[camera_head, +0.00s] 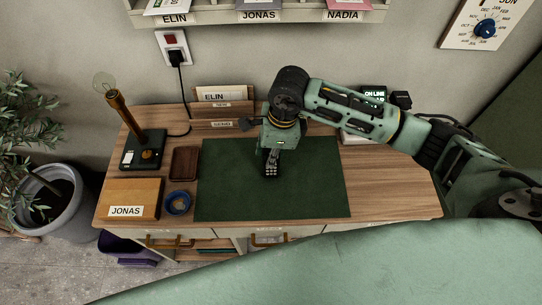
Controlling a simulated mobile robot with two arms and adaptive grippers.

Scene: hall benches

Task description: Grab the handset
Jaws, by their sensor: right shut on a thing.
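A small dark handset with pale keys (271,170) shows over the upper middle of the green desk mat (310,195). My right gripper (273,156) reaches down from above and is shut on the handset. The gripper and arm hide the handset's upper part. I cannot tell whether the handset touches the mat or is held just above it. My left gripper is not in view.
A letter rack (222,115) is behind. Most of the mat is clear.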

